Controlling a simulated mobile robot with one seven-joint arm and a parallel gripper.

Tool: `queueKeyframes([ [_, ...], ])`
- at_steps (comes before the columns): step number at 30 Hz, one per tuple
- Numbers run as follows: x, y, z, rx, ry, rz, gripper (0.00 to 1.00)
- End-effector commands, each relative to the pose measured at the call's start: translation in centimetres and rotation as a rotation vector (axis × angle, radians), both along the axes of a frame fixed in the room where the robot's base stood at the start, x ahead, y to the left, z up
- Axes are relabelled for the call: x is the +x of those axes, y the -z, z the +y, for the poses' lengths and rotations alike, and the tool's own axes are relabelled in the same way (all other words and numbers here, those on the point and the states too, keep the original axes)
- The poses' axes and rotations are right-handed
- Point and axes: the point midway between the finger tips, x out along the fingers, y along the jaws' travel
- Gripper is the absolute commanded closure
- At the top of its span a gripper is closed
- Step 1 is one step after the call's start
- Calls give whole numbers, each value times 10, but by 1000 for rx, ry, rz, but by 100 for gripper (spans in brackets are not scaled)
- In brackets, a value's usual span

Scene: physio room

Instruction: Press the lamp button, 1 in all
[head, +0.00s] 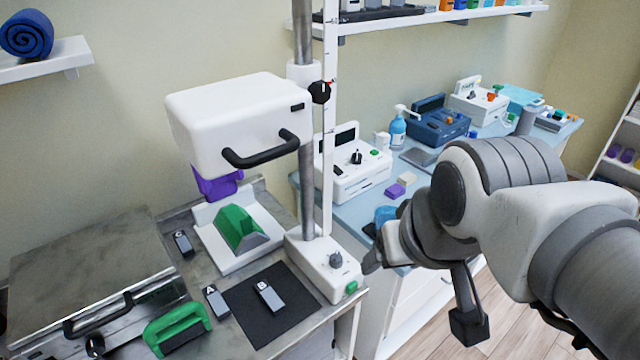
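The lamp has a boxy white head (235,115) with a black handle, held on a grey pole above the left worktop. Its white base (318,266) stands at the worktop's right edge. A dark knob (336,260) sits on top of the base. A small green button (352,287) is on the base's front right corner. My gripper (371,262) is just above and to the right of the green button, apart from it in the picture. The gripper is seen side-on and partly hidden by my wrist, so I cannot tell whether its fingers are open.
A black mat (270,325) with a small grey device lies left of the base. A green-handled tool (178,328) and a metal-lidded box (95,270) are farther left. A blue counter (380,190) behind holds a white console (352,170) and a blue bottle (398,130).

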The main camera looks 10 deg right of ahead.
Motion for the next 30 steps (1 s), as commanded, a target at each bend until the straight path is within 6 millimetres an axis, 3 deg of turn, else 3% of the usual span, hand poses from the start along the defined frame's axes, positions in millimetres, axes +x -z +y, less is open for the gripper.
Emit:
queueKeyframes([
  [5, 0, 0, 0, 0, 0, 0, 35],
  [16, 0, 0, 0, 0, 0, 0, 100],
  [30, 0, 0, 0, 0, 0, 0, 100],
])
